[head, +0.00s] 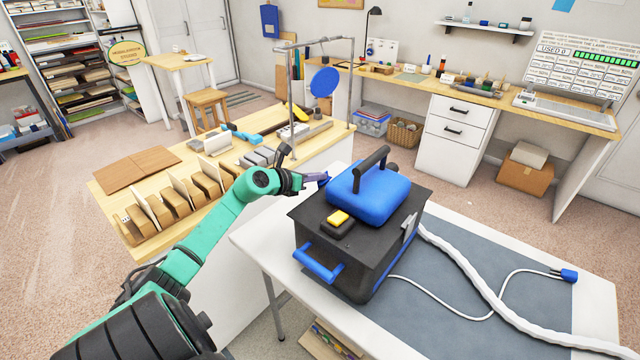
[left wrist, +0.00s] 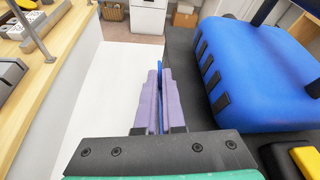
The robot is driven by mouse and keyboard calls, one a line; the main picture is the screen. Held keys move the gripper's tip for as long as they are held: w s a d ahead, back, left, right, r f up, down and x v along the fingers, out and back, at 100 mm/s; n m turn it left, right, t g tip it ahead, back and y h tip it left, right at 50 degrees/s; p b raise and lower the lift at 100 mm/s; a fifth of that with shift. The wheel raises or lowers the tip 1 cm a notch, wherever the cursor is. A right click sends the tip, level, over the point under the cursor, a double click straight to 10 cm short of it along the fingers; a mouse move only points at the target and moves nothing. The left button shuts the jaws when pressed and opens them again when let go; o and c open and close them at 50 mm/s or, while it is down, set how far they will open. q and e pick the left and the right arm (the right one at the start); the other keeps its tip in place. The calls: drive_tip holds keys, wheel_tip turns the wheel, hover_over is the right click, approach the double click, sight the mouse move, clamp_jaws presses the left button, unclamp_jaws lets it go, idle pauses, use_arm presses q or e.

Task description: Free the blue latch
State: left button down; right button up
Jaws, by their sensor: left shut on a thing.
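A black box machine (head: 335,262) with a blue lid (head: 368,199) stands on the white table. A dark handle tops the lid, and a blue handle (head: 318,262) is on the box's front. My left gripper (head: 317,180) reaches the box's far left side, beside the lid. In the left wrist view its purple fingers (left wrist: 160,78) are shut on the blue latch (left wrist: 160,66), a thin blue piece showing between and just past the tips. Most of the latch is hidden by the fingers. My right gripper is not in view.
A yellow button (head: 339,217) on a black block is on the box top. A white hose (head: 460,262) and a cable with a blue plug (head: 569,275) lie right, over a grey mat (head: 440,320). A wooden bench (head: 150,187) with card racks and a metal frame is left.

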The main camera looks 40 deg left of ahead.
use_arm(q)
drive_tip(key=a+f+n+t+h+b, duration=0.4)
drive_tip(key=f+n+b, duration=0.4)
drive_tip(key=n+b, duration=0.5)
drive_tip(key=a+h+b, duration=0.1)
drive_tip(key=b, duration=0.2)
drive_tip(key=shift+a+f+n+h, duration=0.15)
drive_tip(key=shift+a+n+h, duration=0.25)
drive_tip(key=shift+s, duration=0.1)
drive_tip(key=c, duration=1)
unclamp_jaws()
drive_tip(key=v, duration=1.4)
drive_tip(key=shift+s+a, duration=0.1)
drive_tip(key=shift+s, duration=0.2)
